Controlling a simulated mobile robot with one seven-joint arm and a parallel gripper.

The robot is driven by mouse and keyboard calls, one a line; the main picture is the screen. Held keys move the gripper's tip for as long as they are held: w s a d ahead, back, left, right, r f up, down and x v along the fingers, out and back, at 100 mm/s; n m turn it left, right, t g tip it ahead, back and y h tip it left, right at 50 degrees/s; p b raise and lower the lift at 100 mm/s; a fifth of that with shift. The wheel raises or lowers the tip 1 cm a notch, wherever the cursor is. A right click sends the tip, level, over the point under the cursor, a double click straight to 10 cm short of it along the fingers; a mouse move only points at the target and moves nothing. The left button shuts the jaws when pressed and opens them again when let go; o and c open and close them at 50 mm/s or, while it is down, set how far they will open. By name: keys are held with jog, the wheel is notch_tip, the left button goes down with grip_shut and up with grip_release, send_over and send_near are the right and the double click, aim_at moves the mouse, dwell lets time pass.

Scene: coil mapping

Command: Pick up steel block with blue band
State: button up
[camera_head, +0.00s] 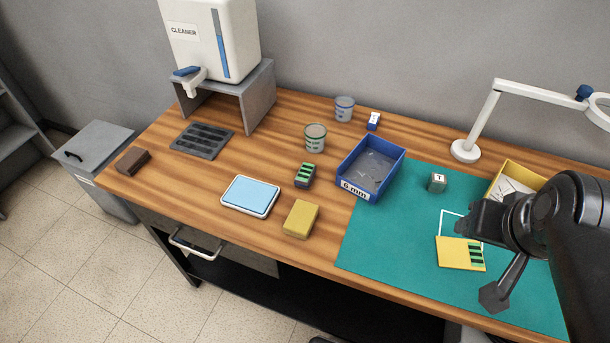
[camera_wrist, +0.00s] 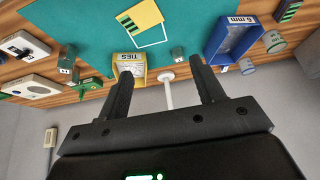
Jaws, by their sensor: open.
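No block with a clear blue band can be made out in either view. A small grey metal-looking block (camera_head: 437,182) with a "T" on top stands on the green mat, right of the blue bin; it also shows in the wrist view (camera_wrist: 178,54). A small white and blue block (camera_head: 374,121) stands behind the blue bin; whether it is steel is too small to tell. My gripper (camera_head: 474,214) is above the mat at the right, apart from the grey block. In the wrist view my gripper (camera_wrist: 160,70) is open, with nothing between its fingers.
A blue "6 mm" bin (camera_head: 344,184) stands at the mat's left edge. A yellow bin (camera_wrist: 136,62) and a lamp (camera_head: 465,151) stand near the grey block. A yellow card (camera_head: 453,252) lies on the mat (camera_head: 375,245). The mat's left front is clear.

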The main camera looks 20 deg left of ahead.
jog(key=shift+n, duration=0.5)
jog(key=n+g, duration=0.6)
jog(key=n, duration=2.9)
send_over(305, 172)
jog(key=f, duration=1.2)
jog(key=shift+w+d+f, duration=0.2)
jog(key=shift+w+f, duration=0.2)
notch_tip(305, 172, down, 5)
jog(key=shift+r, duration=0.2)
jog(key=shift+s+a+f, duration=0.1)
jog(key=shift+s+f, duration=0.1)
jog(key=shift+f, duration=1.2)
jog(key=shift+s+a+f, duration=0.1)
jog(key=shift+s+f, duration=0.05)
jog(key=shift+f, duration=1.2)
